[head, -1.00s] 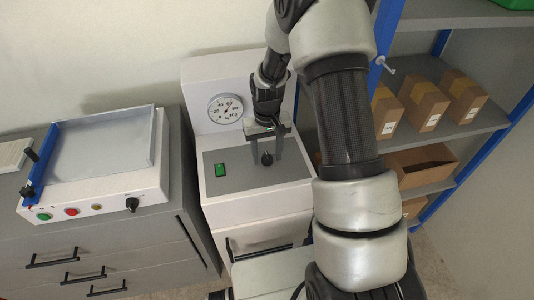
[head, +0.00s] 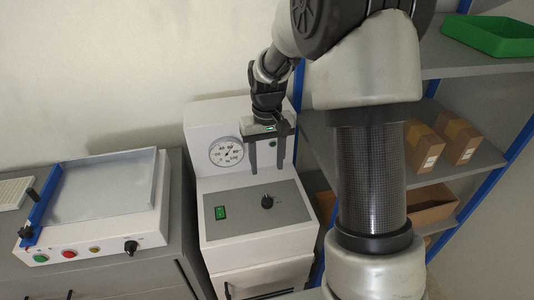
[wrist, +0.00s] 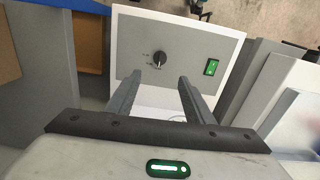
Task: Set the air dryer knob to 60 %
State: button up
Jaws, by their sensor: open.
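The air dryer (head: 214,244) is a white cabinet with a grey sloped panel and a raised back. Its black knob (head: 267,202) sits right of centre on the panel; it also shows in the wrist view (wrist: 159,57), with small scale marks beside it that are too small to read. A round dial gauge (head: 227,153) is on the raised back. My gripper (head: 268,171) is open and empty, above and behind the knob, apart from it. In the wrist view its two fingers (wrist: 158,84) point toward the panel with a gap between them.
A lit green switch (head: 220,212) is on the same panel, left of the knob. A machine with a tray and coloured buttons (head: 100,195) stands at left. At right, shelves (head: 455,160) with blue posts hold cardboard boxes (head: 424,147) and a green bin (head: 489,36).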

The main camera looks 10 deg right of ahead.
jog(key=shift+r, duration=1.3)
